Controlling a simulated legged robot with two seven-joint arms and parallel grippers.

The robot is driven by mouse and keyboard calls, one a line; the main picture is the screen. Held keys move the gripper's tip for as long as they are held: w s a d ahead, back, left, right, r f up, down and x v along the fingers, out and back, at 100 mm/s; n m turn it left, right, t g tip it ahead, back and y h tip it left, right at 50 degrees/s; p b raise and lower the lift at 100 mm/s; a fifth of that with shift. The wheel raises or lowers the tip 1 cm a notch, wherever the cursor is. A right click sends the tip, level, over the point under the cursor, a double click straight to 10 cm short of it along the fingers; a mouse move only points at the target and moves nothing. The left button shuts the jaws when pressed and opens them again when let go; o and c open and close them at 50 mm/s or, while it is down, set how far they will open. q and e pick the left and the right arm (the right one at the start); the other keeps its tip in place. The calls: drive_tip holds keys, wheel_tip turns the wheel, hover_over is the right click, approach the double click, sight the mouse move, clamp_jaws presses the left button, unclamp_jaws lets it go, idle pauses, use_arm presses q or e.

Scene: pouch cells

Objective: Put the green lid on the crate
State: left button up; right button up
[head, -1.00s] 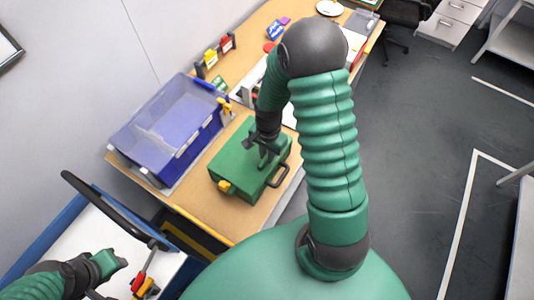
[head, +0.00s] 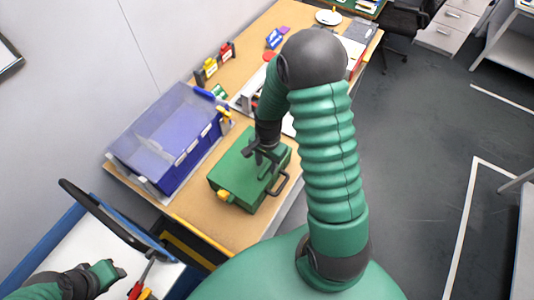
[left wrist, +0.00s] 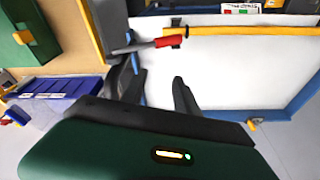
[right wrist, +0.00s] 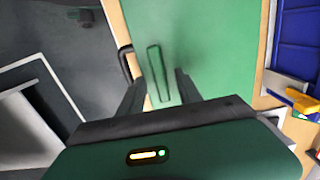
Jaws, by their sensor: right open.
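A green box-shaped crate (head: 226,197) with a yellow latch and a dark side handle sits on the wooden table. The flat green lid (head: 236,160) lies on top of it, and I see no clear gap between them. My right gripper (head: 262,160) is over the lid, open and pointing down. In the right wrist view, the lid's slim handle (right wrist: 154,70) shows between the open fingers (right wrist: 158,75); whether they touch it I cannot tell. My left gripper (left wrist: 153,68) is open and empty above the white cart top, away from the crate.
A blue bin (head: 165,140) stands left of the crate. Small red and yellow items (head: 215,62) stand farther back. A red-handled tool (left wrist: 168,41) is close to my left gripper. A white-topped cart (left wrist: 225,70) with a black handle stands at front left.

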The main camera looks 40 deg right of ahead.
wheel_tip(320, 180, up, 16)
drive_tip(key=shift+d, duration=0.3)
drive_tip(key=shift+w, duration=0.1)
drive_tip(key=s+a+f+n+t+b, duration=0.1)
drive_tip(key=a+f+n, duration=0.2)
drive_tip(key=a+n, duration=0.3)
drive_tip(key=s+a+f+n+t+b, duration=0.1)
drive_tip(key=s+a+f+n, duration=0.1)
drive_tip(key=a+n, duration=0.5)
drive_tip(key=shift+s+f+n+t, duration=0.25)
drive_tip(key=shift+f+n+t, duration=0.15)
drive_tip(key=shift+n, duration=0.6)
drive_tip(key=shift+s+a, duration=0.1)
drive_tip(key=shift+a, duration=0.05)
